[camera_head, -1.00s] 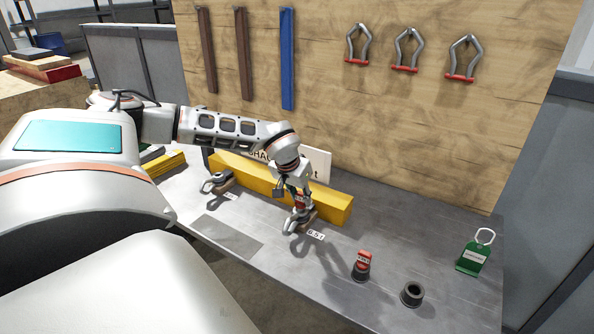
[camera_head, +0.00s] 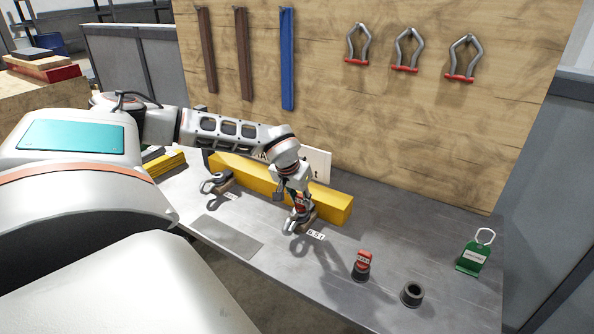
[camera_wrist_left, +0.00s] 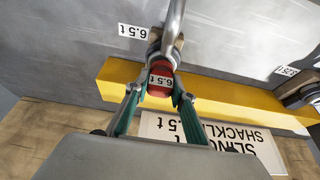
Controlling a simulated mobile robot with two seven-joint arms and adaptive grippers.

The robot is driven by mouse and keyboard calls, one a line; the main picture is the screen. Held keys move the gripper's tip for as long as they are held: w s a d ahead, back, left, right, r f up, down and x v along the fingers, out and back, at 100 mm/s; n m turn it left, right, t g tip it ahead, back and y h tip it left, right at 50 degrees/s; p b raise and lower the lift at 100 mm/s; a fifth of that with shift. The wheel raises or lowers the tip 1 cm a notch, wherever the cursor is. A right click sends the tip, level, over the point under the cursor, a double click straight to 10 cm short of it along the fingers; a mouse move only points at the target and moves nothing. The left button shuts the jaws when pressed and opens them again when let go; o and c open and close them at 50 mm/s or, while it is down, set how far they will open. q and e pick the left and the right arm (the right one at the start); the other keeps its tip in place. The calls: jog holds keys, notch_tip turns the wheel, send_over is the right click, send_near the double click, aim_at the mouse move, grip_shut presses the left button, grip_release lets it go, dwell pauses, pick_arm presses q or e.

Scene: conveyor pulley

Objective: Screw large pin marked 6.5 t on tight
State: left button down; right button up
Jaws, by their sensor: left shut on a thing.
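The large red pin (camera_wrist_left: 158,86) carries a white 6.5 t mark on its head. It sits at the eye end of a grey shackle (camera_wrist_left: 172,22), which rests on the bench by the 6.5 t label (camera_wrist_left: 134,31) and beside the yellow beam. My left gripper (camera_wrist_left: 157,93) has its green-padded fingers shut on the pin head, one on each side. In the head view my left gripper (camera_head: 299,196) comes down over this shackle (camera_head: 297,223) and hides most of the pin. The thread is hidden. My right gripper is not in view.
A smaller shackle (camera_head: 216,183) lies further left. The yellow beam (camera_head: 338,207) runs behind both. A red-topped pin in a dark holder (camera_head: 362,271), an empty dark holder (camera_head: 411,294) and a green tag (camera_head: 474,256) stand to the right. Shackles hang on the board.

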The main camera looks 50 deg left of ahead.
pick_arm(q)
jog(key=shift+f, duration=0.2)
jog(key=c, duration=0.8)
grip_release()
jog(key=shift+c, duration=0.2)
jog(key=o, duration=0.4)
jog(key=o, duration=0.4)
jog(key=shift+o, duration=0.2)
